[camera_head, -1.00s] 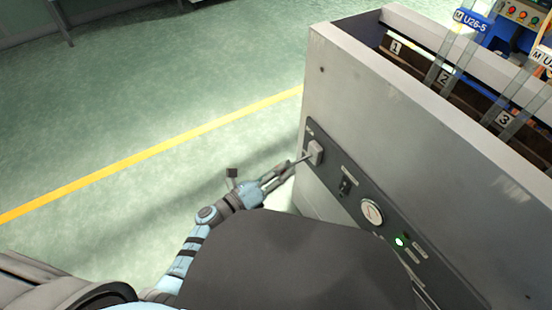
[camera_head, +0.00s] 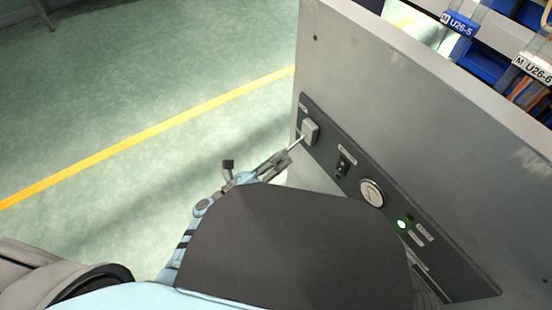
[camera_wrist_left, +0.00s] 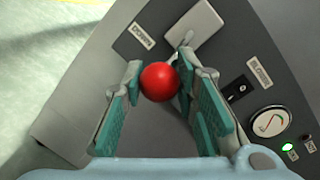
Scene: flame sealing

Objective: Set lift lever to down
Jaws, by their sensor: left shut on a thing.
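The lift lever shows in the left wrist view as a red ball knob (camera_wrist_left: 160,82) on a thin metal stem, coming from a pale square plate (camera_wrist_left: 190,28). In the head view the same plate (camera_head: 310,132) sits at the upper left end of the dark control panel (camera_head: 454,275). My left gripper (camera_head: 280,160) is at the lever, its fingers (camera_wrist_left: 163,95) on either side of the knob and shut on it. In the head view the knob is hidden by the fingers. My right gripper is not in view.
A black switch (camera_head: 343,165), a round gauge (camera_head: 371,193) and a lit green button (camera_head: 402,224) lie farther along the panel on the grey machine (camera_head: 400,110). Blue labelled bins (camera_head: 487,66) stand behind. Open green floor with a yellow line (camera_head: 150,130) lies left.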

